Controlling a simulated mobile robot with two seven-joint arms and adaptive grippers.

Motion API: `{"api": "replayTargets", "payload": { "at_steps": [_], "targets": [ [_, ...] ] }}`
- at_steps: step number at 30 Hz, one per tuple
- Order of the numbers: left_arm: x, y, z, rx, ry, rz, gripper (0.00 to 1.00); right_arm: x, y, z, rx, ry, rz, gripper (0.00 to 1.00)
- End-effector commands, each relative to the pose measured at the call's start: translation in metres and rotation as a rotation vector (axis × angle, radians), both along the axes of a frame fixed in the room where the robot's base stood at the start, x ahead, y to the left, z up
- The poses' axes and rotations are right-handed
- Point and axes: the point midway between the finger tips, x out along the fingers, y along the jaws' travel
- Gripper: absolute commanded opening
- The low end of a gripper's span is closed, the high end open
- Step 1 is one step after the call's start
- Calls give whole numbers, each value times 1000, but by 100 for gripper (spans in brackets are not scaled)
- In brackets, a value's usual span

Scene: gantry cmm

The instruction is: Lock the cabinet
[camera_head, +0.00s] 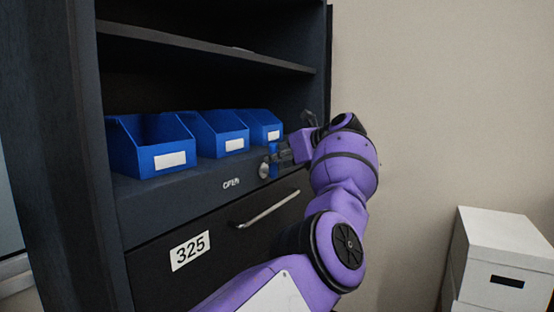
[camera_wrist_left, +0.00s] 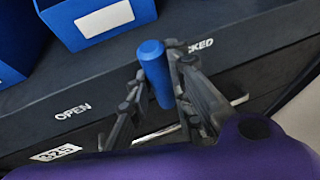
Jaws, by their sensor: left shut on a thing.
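The dark cabinet (camera_head: 185,204) has a closed drawer front with a bar handle (camera_head: 268,208) and a 325 label (camera_head: 190,250). Above the drawer, on the front strip, is a round silver lock (camera_head: 264,170). OPEN is printed to its left. In the left wrist view, a blue cylindrical handle (camera_wrist_left: 153,65) stands between OPEN and a partly hidden word ending in CKED. My left gripper (camera_head: 276,154) is at the lock, and in the left wrist view its fingers (camera_wrist_left: 157,88) are shut on the blue handle. The fingers hide the handle's base. My right gripper is not in view.
Several blue bins with white labels (camera_head: 150,145) stand on the shelf just above the strip. A second shelf (camera_head: 200,45) is above them. White boxes (camera_head: 500,255) stand at the lower right by a bare wall.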

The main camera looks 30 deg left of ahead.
Motion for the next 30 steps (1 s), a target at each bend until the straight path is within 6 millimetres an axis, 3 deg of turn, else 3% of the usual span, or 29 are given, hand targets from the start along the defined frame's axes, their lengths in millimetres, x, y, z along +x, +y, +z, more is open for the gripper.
{"api": "replayTargets", "payload": {
  "at_steps": [4, 5, 9, 20, 30],
  "targets": [
    [0, 1, -1, 1, 6, 0, 0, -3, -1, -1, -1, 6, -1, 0],
    [0, 1, -1, 1, 6, 0, 22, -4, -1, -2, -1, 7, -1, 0],
    [0, 1, -1, 1, 4, -1, 38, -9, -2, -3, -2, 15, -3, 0],
    [-1, -4, 2, 1, 0, -1, 38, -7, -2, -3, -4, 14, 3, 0],
    [-18, -60, 26, 1, -1, -3, 38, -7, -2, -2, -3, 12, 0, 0]
  ]
}}
